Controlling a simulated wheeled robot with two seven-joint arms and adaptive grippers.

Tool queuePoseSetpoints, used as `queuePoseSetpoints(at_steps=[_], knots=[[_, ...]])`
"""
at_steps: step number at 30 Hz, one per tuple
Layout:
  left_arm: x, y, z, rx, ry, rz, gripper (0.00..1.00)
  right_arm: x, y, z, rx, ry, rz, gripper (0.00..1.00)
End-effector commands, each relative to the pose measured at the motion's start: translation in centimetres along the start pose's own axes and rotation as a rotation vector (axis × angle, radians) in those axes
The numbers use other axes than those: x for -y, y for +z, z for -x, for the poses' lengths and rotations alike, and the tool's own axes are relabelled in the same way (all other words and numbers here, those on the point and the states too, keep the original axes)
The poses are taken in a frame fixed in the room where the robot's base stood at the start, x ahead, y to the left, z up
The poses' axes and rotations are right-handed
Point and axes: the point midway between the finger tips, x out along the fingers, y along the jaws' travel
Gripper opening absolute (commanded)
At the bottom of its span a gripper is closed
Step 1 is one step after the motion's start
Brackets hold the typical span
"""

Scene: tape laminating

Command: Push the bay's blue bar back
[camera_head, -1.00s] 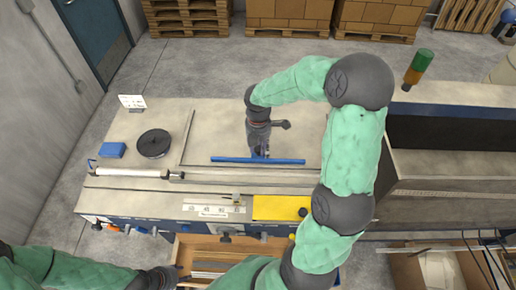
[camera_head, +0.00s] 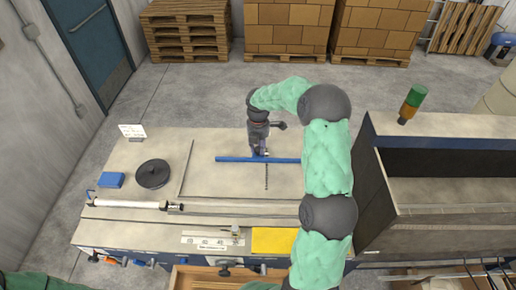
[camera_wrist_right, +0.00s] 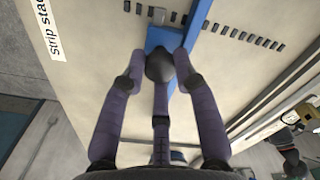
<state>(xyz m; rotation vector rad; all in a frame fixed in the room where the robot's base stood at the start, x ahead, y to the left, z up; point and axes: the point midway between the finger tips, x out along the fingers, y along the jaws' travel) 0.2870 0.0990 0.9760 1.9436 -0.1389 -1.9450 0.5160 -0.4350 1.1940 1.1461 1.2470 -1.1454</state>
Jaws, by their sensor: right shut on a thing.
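The blue bar (camera_head: 230,159) lies across the pale bench top, left to right, in the middle of the bay in the head view. In the right wrist view the bar (camera_wrist_right: 201,22) runs up the picture with a blue block (camera_wrist_right: 165,38) on its side. My right gripper (camera_head: 262,151) reaches down to the middle of the bar from its far side. In the wrist view the right gripper's fingers (camera_wrist_right: 160,72) are closed around a dark knob at the blue block. My left gripper is out of the head view.
A black disc (camera_head: 152,174) and a small blue block (camera_head: 111,180) lie at the bench's left. A white roller (camera_head: 128,204) and a rail run along the front, with a yellow plate (camera_head: 273,240) nearer. A dark-walled bin (camera_head: 440,165) stands right. Bench behind the bar is clear.

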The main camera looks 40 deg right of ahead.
Motion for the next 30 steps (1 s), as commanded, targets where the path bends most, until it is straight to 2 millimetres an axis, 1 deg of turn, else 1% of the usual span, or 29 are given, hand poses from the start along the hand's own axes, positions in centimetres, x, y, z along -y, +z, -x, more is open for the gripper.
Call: queuePoseSetpoints(at_steps=[5,6,8,17,20,23,26,30], knots=[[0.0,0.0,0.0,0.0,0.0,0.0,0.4,0.0,0.0,0.0,0.0,-0.001,0.0,0.0],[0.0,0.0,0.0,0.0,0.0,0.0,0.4,0.0,0.0,0.0,0.0,-0.001,0.0,0.36],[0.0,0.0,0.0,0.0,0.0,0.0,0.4,0.0,0.0,0.0,0.0,-0.001,0.0,0.53],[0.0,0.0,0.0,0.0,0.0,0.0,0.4,0.0,0.0,0.0,-0.001,-0.001,0.0,0.54],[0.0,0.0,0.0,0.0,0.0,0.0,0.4,0.0,0.0,0.3,0.0,0.0,0.0,0.54],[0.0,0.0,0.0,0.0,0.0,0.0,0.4,0.0,0.0,1.2,0.001,0.0,-0.001,0.54],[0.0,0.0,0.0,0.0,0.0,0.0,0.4,-0.1,0.0,2.9,0.001,0.003,-0.001,0.54],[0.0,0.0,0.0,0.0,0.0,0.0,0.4,-0.1,0.0,5.8,0.002,0.004,-0.001,0.54]])
